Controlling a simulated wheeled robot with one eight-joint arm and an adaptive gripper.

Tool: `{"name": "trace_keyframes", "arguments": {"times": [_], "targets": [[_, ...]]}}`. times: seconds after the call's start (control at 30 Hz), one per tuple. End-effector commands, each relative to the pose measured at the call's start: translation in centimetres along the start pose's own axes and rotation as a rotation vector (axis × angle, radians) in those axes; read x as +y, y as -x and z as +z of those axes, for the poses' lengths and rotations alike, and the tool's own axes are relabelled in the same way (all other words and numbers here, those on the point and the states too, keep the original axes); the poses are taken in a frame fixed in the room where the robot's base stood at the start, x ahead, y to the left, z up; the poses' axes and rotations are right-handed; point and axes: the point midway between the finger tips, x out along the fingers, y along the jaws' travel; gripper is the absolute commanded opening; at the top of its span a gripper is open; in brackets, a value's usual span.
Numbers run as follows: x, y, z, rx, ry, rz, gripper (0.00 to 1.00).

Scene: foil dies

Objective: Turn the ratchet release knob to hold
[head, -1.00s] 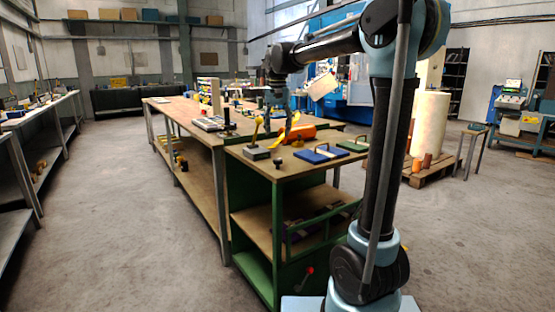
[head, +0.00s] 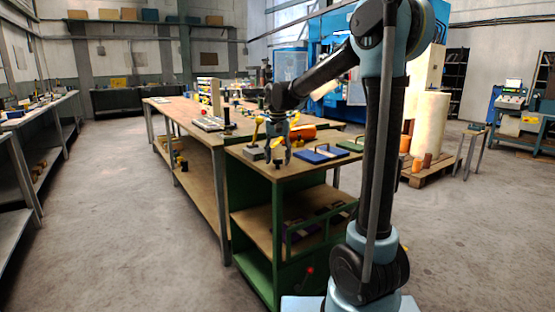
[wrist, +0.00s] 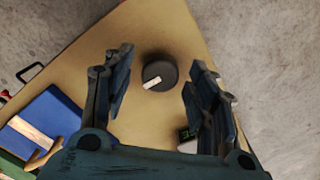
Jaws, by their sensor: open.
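A round dark knob (wrist: 159,72) with a white pointer bar sits on the tan bench top in the wrist view. My gripper (wrist: 160,62) is open, with one finger on each side of the knob and a gap to each. In the head view my gripper (head: 278,157) hangs fingers down over the near end of the bench. The knob cannot be made out there. Whether the fingers reach down to its height is unclear.
A small dark box with a green display (wrist: 188,133) is partly hidden by the right finger. A blue plate (head: 318,154) and a green one (head: 350,146) lie to the right. A yellow-handled block (head: 256,152) stands close left of my gripper. An orange object (head: 302,133) lies behind.

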Motion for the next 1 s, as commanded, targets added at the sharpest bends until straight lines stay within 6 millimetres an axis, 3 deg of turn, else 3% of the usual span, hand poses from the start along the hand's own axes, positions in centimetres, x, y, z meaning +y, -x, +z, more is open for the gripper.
{"name": "trace_keyframes", "arguments": {"times": [0.13, 0.33, 0.67, 1.0], "targets": [[-0.01, 0.01, -0.01, 0.0, 0.0, 0.0, 0.52], [-0.01, 0.02, -0.01, 0.0, 0.0, 0.0, 0.08], [0.0, 0.02, -0.01, 0.0, 0.021, 0.0, 0.08], [0.0, 0.02, -0.01, 0.0, 0.209, 0.0, 0.08]]}}
